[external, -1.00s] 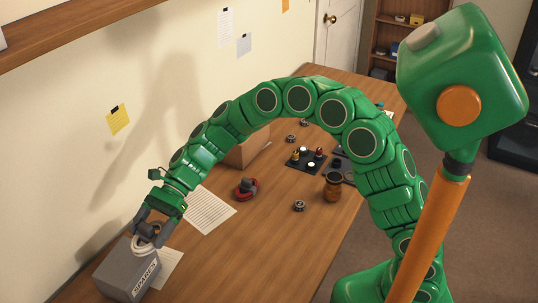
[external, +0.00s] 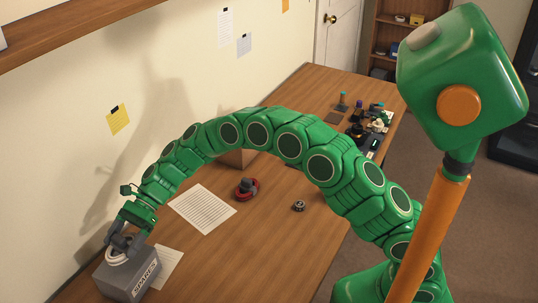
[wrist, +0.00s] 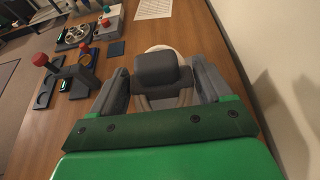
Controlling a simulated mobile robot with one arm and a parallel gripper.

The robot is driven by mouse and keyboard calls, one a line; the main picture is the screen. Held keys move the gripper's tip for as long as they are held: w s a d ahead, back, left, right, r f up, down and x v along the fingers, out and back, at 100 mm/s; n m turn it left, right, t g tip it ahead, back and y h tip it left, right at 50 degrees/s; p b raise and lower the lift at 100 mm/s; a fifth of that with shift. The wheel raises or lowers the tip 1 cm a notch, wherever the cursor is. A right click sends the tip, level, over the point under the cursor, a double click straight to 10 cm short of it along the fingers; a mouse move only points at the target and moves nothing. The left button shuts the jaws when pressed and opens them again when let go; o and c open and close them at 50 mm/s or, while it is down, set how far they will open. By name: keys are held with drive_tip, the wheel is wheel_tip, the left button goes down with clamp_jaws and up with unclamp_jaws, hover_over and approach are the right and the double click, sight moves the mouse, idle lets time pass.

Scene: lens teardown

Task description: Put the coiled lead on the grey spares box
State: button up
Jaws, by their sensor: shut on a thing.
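The coiled lead (external: 117,256) is a pale ring in my gripper (external: 121,243). In the external view it is over the top of the grey spares box (external: 115,282), at the near left of the bench. The lead looks at or just above the lid; I cannot tell whether it touches. My gripper is shut on the lead. In the wrist view, pale parts of the lead (wrist: 184,98) show around a dark grey block between the fingers, and most of the coil is hidden. The box does not show clearly there.
Papers (external: 202,208) lie beside the box on the wooden bench (external: 240,262). A red and dark round part (external: 246,188) and a small ring (external: 299,206) lie further right. Several parts stand at the far end. The wall is close on the left.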

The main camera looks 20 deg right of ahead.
sight(123, 250)
drive_tip(key=shift+w+a+f, duration=0.3)
drive_tip(key=shift+a+f, duration=0.3)
drive_tip(key=shift+f, duration=1.7)
drive_tip(key=shift+f, duration=0.15)
drive_tip(key=o, duration=1.1)
drive_tip(key=shift+c, duration=0.2)
drive_tip(key=shift+w+r, duration=0.15)
drive_tip(key=shift+r, duration=0.05)
drive_tip(key=v, duration=1.1)
drive_tip(key=shift+w+d, duration=0.25)
drive_tip(key=shift+d, duration=0.05)
